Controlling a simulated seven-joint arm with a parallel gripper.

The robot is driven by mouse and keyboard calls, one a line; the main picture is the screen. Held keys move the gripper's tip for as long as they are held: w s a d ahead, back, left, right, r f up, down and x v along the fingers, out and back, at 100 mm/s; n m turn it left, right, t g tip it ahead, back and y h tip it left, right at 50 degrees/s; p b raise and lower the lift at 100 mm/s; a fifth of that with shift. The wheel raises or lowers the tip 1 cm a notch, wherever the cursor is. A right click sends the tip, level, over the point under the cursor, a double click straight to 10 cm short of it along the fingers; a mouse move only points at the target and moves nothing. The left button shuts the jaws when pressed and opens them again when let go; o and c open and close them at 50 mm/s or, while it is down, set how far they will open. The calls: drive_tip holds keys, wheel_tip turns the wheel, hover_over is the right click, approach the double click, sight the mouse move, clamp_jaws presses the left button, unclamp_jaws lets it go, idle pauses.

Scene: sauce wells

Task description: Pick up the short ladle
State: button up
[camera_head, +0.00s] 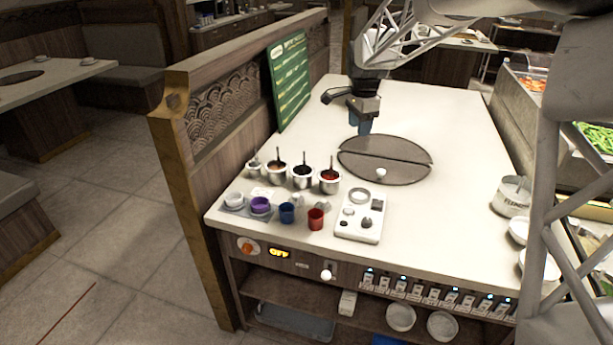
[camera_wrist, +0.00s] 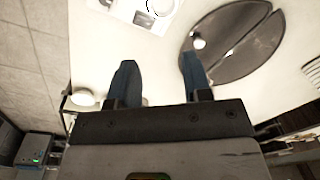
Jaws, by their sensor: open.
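Several small metal sauce wells stand in a row on the left of the counter in the head view, with ladle handles rising from them. The handles belong to a far-left one (camera_head: 256,155), a second (camera_head: 278,156), a third (camera_head: 303,163) and a right-hand one (camera_head: 330,163). I cannot tell for sure which is the short ladle; the far-left handle looks smallest. My gripper (camera_head: 364,128) is above the counter, behind the round dark plate and right of the wells. In the wrist view its blue fingers (camera_wrist: 160,78) are apart, with nothing between them. No ladle is recognisable there.
The round dark plate (camera_head: 365,166) has a small white knob. A white panel with dials (camera_head: 361,216) sits nearer the front. Blue (camera_head: 287,213) and red (camera_head: 316,219) cups stand before the wells. A green menu board (camera_head: 290,80) rises at the left edge.

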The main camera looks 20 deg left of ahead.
drive_tip(key=w+a+f+m, duration=0.2)
drive_tip(key=w+a+f, duration=0.4)
drive_tip(key=a, duration=0.4)
drive_tip(key=m, duration=0.2)
hover_over(305, 160)
drive_tip(key=shift+g, duration=0.4)
drive_tip(key=f, duration=0.4)
drive_tip(key=w+f, duration=0.1)
drive_tip(key=f, duration=0.2)
drive_tip(key=shift+a, duration=0.2)
drive_tip(key=shift+f, duration=1.35)
drive_tip(key=shift+s+f, duration=0.15)
drive_tip(key=shift+f, duration=2.4)
clamp_jaws()
